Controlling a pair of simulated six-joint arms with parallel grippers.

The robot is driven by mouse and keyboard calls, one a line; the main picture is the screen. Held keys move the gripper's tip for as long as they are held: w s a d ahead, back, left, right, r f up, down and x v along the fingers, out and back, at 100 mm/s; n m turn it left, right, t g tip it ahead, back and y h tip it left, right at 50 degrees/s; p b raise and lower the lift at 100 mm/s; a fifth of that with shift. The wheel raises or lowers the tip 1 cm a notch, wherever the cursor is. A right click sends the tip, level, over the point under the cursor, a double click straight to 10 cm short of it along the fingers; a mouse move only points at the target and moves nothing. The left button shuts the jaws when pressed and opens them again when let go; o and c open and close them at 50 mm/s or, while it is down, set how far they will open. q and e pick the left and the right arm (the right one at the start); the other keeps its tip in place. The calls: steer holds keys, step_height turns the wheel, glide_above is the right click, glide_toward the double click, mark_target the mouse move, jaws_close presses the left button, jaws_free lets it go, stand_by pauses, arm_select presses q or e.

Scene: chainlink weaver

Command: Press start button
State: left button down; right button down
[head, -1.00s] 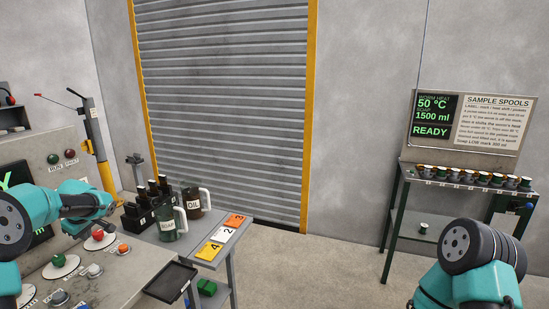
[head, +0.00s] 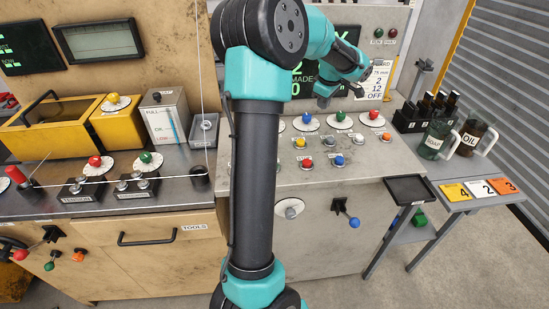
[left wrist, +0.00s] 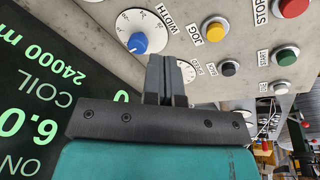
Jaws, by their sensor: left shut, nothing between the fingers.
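The start button is a green button (left wrist: 285,57) labelled START, at the right of the left wrist view. A red stop button (left wrist: 292,6) is above it, and a small white button (left wrist: 281,88) is below it. My left gripper (left wrist: 166,78) is shut and empty. In that view its fingertips appear just below the blue knob of the width dial (left wrist: 137,42), left of the start button. In the head view my left gripper (head: 322,101) hangs over the back of the button panel (head: 270,175). I cannot single out the start button there. My right gripper is out of view.
A display (left wrist: 30,100) fills the left of that view. In the head view, my left arm hides part of the panel; a black tray (head: 410,189) is at right.

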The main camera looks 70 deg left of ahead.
arm_select(q)
steer(key=s+d+r+n+h, duration=0.1)
steer(key=s+d+n, duration=0.1)
steer(key=s, duration=0.5)
steer(key=s+d+r+n, duration=0.1)
steer(key=s+d+n, duration=0.2)
steer(key=s, duration=0.4)
steer(key=s+d+r+n+g+h, duration=0.1)
steer(key=s+d+n, duration=0.2)
steer(key=s, duration=0.4)
steer(key=shift+r+n+h, duration=0.15)
steer(key=shift+n+h, duration=0.15)
steer(key=shift+n, duration=0.2)
steer(key=shift+d, duration=0.1)
steer(key=f, duration=1.4)
steer(key=shift+s, duration=0.2)
